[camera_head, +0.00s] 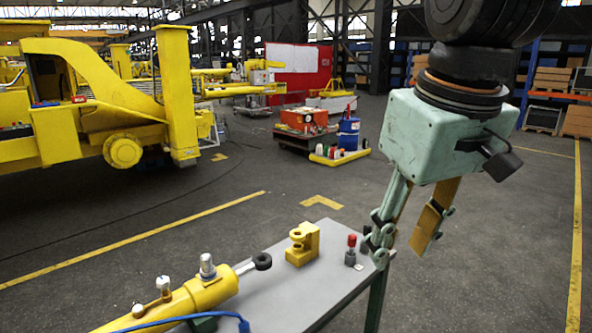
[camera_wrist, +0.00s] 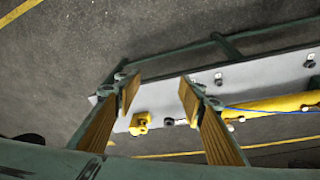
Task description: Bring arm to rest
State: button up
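My gripper (camera_head: 408,243) is a pale green adaptive gripper with tan finger pads, hanging at the right end of the table in the head view. In the wrist view my gripper (camera_wrist: 157,92) has its two fingers spread apart with nothing between them. It is open and empty. The grey table (camera_head: 290,305) lies below and left of it in the head view. Whether the fingers touch the table edge I cannot tell.
On the table are a yellow clamp-like block (camera_head: 303,245), a small red-topped part (camera_head: 351,250) close to my gripper, and a yellow cylinder (camera_head: 205,292) with a blue hose. Yellow machinery (camera_head: 100,95) stands back left. The floor at right is clear.

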jog(key=s+d+f+m+b, duration=0.1)
jog(key=s+d+f+m, duration=0.1)
jog(key=s, duration=0.6)
jog(key=s+d+f+m+b, duration=0.1)
jog(key=s+d+f, duration=0.1)
jog(key=s+f, duration=0.3)
jog(key=s, duration=0.2)
jog(key=shift+s+d+f+m+t+b, duration=0.25)
jog(key=shift+s+d+m+t+b, duration=0.05)
jog(key=shift+s+d+m+t, duration=0.1)
jog(key=shift+w, duration=0.1)
dwell(0.5)
